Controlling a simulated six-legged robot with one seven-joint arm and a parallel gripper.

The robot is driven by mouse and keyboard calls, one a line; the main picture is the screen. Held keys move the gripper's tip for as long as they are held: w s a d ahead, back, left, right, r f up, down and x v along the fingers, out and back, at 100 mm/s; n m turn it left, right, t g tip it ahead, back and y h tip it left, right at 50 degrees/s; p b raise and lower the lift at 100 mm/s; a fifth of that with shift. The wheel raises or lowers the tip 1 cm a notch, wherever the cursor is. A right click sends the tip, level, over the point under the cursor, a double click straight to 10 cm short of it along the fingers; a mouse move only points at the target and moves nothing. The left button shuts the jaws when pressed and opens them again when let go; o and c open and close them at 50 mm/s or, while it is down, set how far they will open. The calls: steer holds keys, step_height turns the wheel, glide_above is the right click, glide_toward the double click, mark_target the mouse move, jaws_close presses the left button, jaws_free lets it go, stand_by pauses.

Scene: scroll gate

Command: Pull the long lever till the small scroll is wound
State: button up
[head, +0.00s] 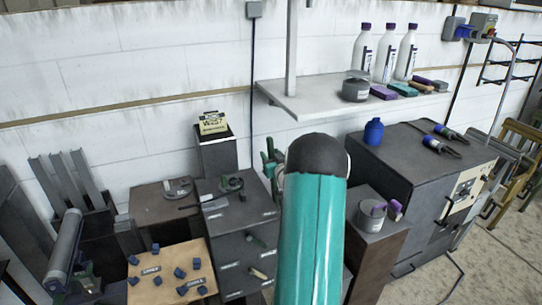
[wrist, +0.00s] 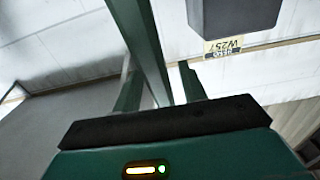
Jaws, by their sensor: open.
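In the wrist view my gripper (wrist: 160,76) is open, with a green finger at each side. A long dark green bar (wrist: 138,32) runs from the top edge down between the fingers; it may be the long lever, and I cannot tell whether it touches them. In the head view my teal arm hides most of that area. Some green parts (head: 269,163) show just left of my arm; I cannot tell whether they are gripper or lever. I cannot make out the small scroll for sure. A tilted grey cylinder (head: 65,245) stands at the lower left.
A sign (head: 212,122) stands on a dark post, also in the wrist view (wrist: 222,46). Dark cabinets (head: 242,215) are beside my arm. A board (head: 165,272) holds several blue blocks. A shelf (head: 300,103) with bottles is at the back. A grey cabinet (head: 410,170) stands right.

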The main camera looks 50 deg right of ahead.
steer(key=shift+w+d, duration=0.15)
steer(key=shift+w, duration=0.05)
steer(key=shift+c, duration=0.4)
jaws_close()
steer(key=shift+s, duration=0.15)
